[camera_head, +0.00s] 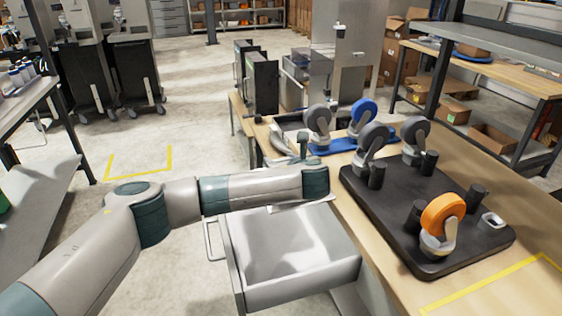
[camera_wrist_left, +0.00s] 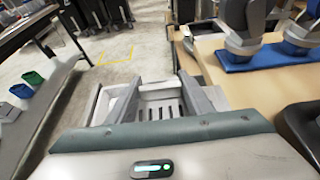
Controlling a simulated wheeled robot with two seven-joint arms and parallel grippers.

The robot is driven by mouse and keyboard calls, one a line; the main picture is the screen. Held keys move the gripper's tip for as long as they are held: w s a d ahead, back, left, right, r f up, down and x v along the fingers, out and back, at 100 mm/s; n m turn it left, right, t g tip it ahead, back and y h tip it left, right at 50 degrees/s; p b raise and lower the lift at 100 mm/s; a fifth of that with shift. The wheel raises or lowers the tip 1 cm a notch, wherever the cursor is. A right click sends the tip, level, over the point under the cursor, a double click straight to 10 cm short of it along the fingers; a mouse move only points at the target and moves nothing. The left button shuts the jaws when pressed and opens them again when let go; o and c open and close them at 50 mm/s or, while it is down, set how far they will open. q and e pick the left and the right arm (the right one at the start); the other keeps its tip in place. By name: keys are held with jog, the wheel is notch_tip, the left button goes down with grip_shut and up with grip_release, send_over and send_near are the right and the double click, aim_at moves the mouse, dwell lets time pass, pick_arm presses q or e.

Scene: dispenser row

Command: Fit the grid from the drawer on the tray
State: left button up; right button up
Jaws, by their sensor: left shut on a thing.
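My left gripper (camera_wrist_left: 158,88) is shut on the grid (camera_wrist_left: 158,113), a pale plate with dark slots, seen between the two grey fingers in the left wrist view. In the head view my left arm hides most of the gripper, and a thin pale plate edge (camera_head: 318,203) shows below the wrist, above the drawer. The drawer (camera_head: 305,291) is pulled out from under the table, and its visible inside looks empty. A tray is hard to make out; a shallow grey shape (camera_head: 287,119) lies near the dispensers, partly hidden. My right gripper is not in view.
A black board (camera_head: 385,205) with grey and orange wheels and black posts stands on the wooden table (camera_head: 500,290). A blue mat (camera_head: 335,146) with wheels lies behind it. Dark upright machines (camera_head: 264,85) stand at the table's far end. Floor left of the drawer is clear.

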pick_arm(q)
jog(key=shift+a, duration=0.15)
jog(key=shift+s+a+r, duration=0.15)
jog(key=shift+a, duration=0.1)
jog(key=s+a+r+m+h, duration=0.1)
jog(key=s+a+r+h, duration=0.1)
jog(key=s+a+r, duration=0.3)
jog(key=s+a+r+m+h, duration=0.2)
jog(key=s+a+r, duration=0.4)
jog(key=s+a, duration=0.8)
jog(key=shift+s+a+m+t, duration=0.15)
jog(key=shift+s+m+t, duration=0.15)
jog(key=shift+t, duration=0.1)
jog(key=shift+w, duration=0.1)
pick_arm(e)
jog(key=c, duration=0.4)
pick_arm(q)
jog(key=shift+f, duration=0.1)
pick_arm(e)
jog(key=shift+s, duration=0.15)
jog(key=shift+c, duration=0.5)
